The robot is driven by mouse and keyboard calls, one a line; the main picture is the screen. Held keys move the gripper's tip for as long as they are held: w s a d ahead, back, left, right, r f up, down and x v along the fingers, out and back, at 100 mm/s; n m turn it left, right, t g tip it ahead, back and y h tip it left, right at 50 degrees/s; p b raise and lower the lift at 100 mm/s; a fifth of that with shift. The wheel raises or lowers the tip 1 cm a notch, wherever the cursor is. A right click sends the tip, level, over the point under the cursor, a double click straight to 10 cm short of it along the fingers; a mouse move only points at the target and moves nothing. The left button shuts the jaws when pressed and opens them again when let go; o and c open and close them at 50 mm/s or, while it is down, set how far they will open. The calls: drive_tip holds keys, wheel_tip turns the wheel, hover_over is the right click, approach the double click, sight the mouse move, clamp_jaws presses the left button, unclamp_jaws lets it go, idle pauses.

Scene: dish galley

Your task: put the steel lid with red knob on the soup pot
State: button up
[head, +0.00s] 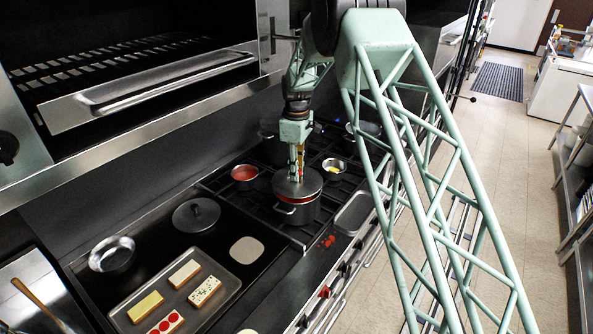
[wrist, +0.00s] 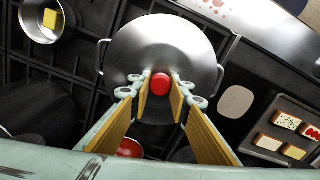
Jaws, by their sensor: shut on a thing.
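The steel lid (head: 297,181) is a round grey disc with a red knob (wrist: 161,84). My gripper (head: 297,172) is shut on the knob from above, its yellow-padded fingers on either side in the wrist view (wrist: 161,88). The lid is level over the soup pot (head: 298,212), a steel pot on the black stove grates. A thin reddish band shows between lid and pot rim in the head view; I cannot tell whether the lid touches the rim. In the wrist view the lid hides the pot's opening, and the pot's handles stick out on both sides.
A dark lid (head: 196,214), a steel bowl (head: 112,255) and a tray of topped slices (head: 226,291) lie to the left. Red spots (head: 328,241) mark the front edge.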

drive_tip(key=shift+f, duration=0.65)
drive_tip(key=shift+f+b, duration=0.7)
drive_tip(key=shift+b, duration=0.35)
idle(2.9)
idle(0.4)
drive_tip(key=o, duration=1.1)
drive_tip(key=shift+c, duration=0.2)
drive_tip(key=shift+o, duration=0.2)
drive_tip(key=o, duration=0.4)
drive_tip(key=shift+r, duration=0.2)
drive_tip(key=shift+r+p, duration=1.15)
drive_tip(key=shift+r, duration=2.1)
